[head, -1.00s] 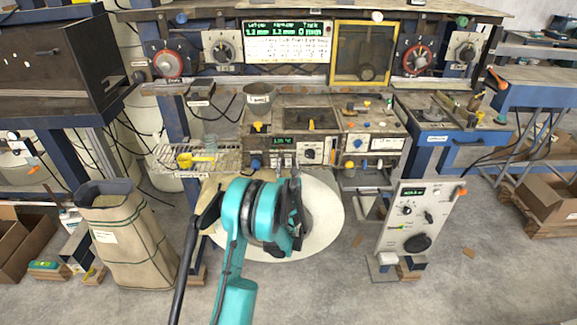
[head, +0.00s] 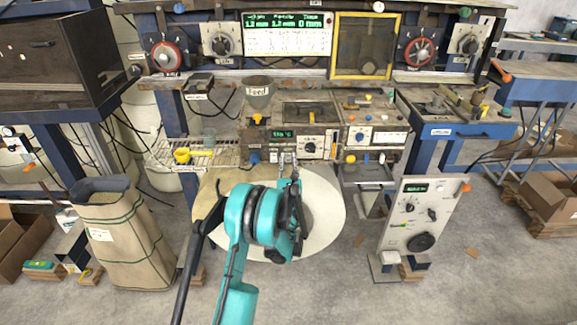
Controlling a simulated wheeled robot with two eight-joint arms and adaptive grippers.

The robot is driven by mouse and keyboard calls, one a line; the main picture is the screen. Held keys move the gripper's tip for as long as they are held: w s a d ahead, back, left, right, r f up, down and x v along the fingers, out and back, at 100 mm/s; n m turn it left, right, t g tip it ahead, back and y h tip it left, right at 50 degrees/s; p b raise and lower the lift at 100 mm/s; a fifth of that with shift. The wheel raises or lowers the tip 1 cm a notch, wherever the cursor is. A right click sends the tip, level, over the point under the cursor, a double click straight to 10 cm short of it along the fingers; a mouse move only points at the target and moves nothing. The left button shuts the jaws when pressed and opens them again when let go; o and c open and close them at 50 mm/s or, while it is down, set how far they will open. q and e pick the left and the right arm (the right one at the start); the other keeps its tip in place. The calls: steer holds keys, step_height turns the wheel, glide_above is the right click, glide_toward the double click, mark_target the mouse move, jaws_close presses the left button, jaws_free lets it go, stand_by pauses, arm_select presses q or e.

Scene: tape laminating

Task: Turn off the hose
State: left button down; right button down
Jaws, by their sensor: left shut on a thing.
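My left gripper (head: 288,159) is at the front of the middle machine (head: 328,146), just below its small green display (head: 283,134). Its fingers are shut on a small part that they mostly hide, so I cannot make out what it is. My teal arm covers what lies below the gripper. I cannot clearly pick out the hose or its valve. My right gripper is not in view.
A wire rack (head: 222,157) with a yellow cup (head: 182,155) is left of the machine. A funnel (head: 257,85) stands above it. A large pale disc (head: 328,205) is behind my arm. A control box (head: 421,222) stands at right, a sack (head: 122,235) at left.

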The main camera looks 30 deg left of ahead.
arm_select(q)
steer(key=shift+f+t+y+b, duration=0.15)
steer(key=shift+t+y+b, duration=0.15)
steer(key=shift+t+b, duration=0.1)
steer(key=c, duration=1.3)
jaws_free()
steer(key=v, duration=0.7)
steer(key=shift+s+d, duration=0.1)
steer(key=shift+s, duration=0.15)
